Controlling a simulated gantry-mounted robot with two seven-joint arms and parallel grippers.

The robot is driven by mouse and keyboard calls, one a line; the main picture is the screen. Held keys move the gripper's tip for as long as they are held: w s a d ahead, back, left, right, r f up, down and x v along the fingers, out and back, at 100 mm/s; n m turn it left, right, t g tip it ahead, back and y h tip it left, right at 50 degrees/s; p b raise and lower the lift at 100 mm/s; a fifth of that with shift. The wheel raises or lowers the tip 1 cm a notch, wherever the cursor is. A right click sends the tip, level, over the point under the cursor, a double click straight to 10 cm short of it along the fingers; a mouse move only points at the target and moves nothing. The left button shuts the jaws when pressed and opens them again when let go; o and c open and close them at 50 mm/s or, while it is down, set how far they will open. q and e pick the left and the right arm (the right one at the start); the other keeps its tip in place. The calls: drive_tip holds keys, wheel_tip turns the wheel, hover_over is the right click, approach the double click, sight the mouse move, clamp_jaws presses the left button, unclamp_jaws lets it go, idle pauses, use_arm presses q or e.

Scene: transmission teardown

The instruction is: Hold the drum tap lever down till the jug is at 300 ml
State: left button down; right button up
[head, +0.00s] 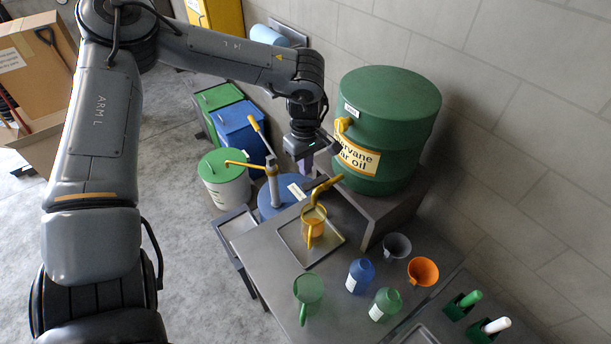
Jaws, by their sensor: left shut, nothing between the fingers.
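The green drum (400,110) stands on a dark raised stand by the wall, with a cream label on its front. A yellow tap part (326,186) juts out low at the drum's left side, above the jug. Which part of it is the lever I cannot tell. The clear jug (314,222), with a yellow handle, stands upright below it and holds some amber liquid; its scale is too small to read. My left gripper (306,164) is shut and empty, just above and left of the tap part; contact is not clear. My right gripper is not in view.
The jug stands on a shallow square tray (334,241) on the grey bench. A yellow-handled hand pump (272,182) stands close left. A green funnel-like vessel (309,290), a blue bottle (360,275), a green bottle (385,304), a grey cup (397,245) and an orange cup (422,271) stand nearer.

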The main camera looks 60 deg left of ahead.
sight(306, 185)
use_arm(q)
drive_tip(key=shift+f+p, duration=0.55)
drive_tip(key=shift+f, duration=2.05)
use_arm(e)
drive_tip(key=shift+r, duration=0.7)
use_arm(q)
drive_tip(key=shift+f, duration=0.1)
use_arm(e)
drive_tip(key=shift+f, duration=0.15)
